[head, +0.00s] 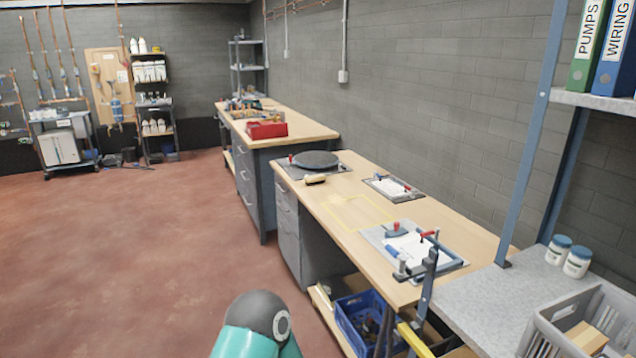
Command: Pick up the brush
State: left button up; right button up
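A small item with a tan body and a dark end, which looks like the brush (316,179), lies on the wooden workbench (335,200) near its left edge. It is in front of the dark round plate (316,159). It is small in the view, so its bristles are hard to make out. A teal and dark arm link of mine shows at the bottom centre. Neither of my grippers is in view.
A yellow outlined rectangle (358,213) marks a clear patch of bench. A blue crate (365,320) sits below. Red floor (130,240) is open at left.

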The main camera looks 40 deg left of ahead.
aim_at(313, 179)
jog(key=z, duration=1.05)
jog(key=i, duration=0.15)
jog(key=u, duration=3.25)
jog(key=i, duration=4.5)
